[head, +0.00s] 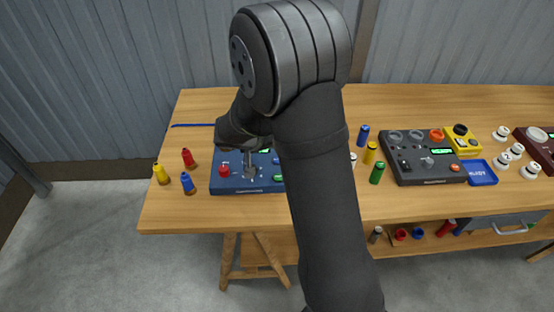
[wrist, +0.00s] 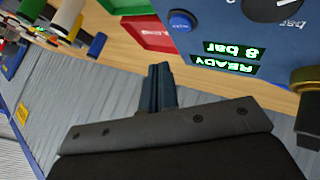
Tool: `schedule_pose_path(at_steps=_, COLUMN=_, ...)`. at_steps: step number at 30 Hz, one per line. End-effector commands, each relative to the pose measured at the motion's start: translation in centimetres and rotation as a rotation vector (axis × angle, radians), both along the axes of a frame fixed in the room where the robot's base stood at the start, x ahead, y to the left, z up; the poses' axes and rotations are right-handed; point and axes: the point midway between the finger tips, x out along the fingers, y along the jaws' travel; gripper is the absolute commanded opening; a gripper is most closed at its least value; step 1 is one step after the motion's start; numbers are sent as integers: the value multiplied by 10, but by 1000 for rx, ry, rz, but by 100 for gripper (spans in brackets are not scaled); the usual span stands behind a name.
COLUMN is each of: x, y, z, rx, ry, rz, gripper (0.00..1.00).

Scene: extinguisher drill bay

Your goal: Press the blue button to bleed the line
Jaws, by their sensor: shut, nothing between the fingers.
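The blue button (wrist: 181,21) sits on a blue control box (wrist: 215,22) in the wrist view, near the box's edge. The box also shows in the head view (head: 228,187), partly hidden behind my arm; I cannot make out the blue button there. My gripper (wrist: 159,70) is shut and empty. In the wrist view its fingertips appear just below the button, apart from it in the picture. In the head view my gripper (head: 249,160) hangs over the box; contact cannot be told.
The box has a lit display (wrist: 228,56) reading READY and 8 bar, a black dial (wrist: 272,7) and a red button (head: 224,170). Small red, yellow and blue bottles (head: 188,183) stand at left. A dark panel (head: 430,174) stands at right. The table's front left is clear.

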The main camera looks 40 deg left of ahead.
Motion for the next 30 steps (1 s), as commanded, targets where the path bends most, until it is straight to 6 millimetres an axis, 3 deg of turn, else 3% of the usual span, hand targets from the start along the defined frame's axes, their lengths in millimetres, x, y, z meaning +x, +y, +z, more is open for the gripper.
schedule_pose_path(at_steps=3, x=0, y=0, z=-15, rx=-2, ry=0, rz=0, gripper=0)
schedule_pose_path(at_steps=10, x=0, y=0, z=-31, rx=-1, ry=0, rz=1, gripper=0)
schedule_pose_path(at_steps=30, x=0, y=0, z=-33, rx=1, ry=0, rz=-1, gripper=0)
